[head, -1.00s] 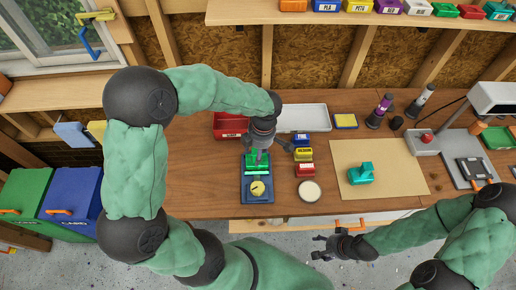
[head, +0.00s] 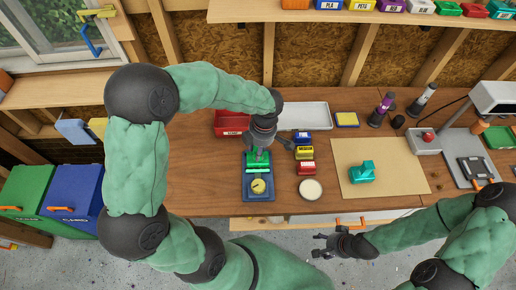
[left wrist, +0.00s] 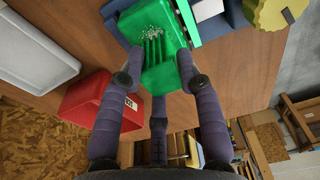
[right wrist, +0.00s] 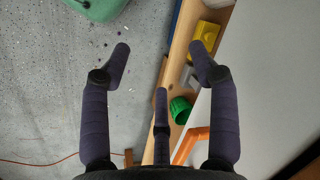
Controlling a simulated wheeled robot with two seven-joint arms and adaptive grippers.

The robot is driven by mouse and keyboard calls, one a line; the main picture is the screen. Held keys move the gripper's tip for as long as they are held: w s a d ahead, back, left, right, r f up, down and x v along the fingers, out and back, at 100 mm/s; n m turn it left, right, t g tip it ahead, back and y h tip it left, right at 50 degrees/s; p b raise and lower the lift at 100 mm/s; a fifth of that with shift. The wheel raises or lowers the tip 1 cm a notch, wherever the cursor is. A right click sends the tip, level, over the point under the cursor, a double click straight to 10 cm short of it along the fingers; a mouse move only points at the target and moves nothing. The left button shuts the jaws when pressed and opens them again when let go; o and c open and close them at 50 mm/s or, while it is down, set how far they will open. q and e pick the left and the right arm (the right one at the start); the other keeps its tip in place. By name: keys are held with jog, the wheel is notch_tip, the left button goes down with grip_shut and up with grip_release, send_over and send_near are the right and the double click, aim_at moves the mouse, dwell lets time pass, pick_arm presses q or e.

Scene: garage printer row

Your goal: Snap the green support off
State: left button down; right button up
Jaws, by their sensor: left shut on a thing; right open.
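A green ribbed block (left wrist: 152,48) with white specks on its face sits between the fingers of my left gripper (left wrist: 158,66) in the left wrist view. In the head view my left gripper (head: 260,152) is shut on this green piece above the far end of a blue fixture (head: 258,197) with a round yellow knob (head: 258,186). A bright green strip (head: 258,169) shows beside the fingers there. The fingers partly hide the green parts, so I cannot tell if they are fully apart. My right gripper (head: 327,247) is open and empty, in front of the bench.
A teal part (head: 362,172) lies on a tan mat (head: 400,180).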

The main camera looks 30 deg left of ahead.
pick_arm(q)
jog(key=shift+r+p, duration=2.05)
jog(key=shift+r, duration=2.3)
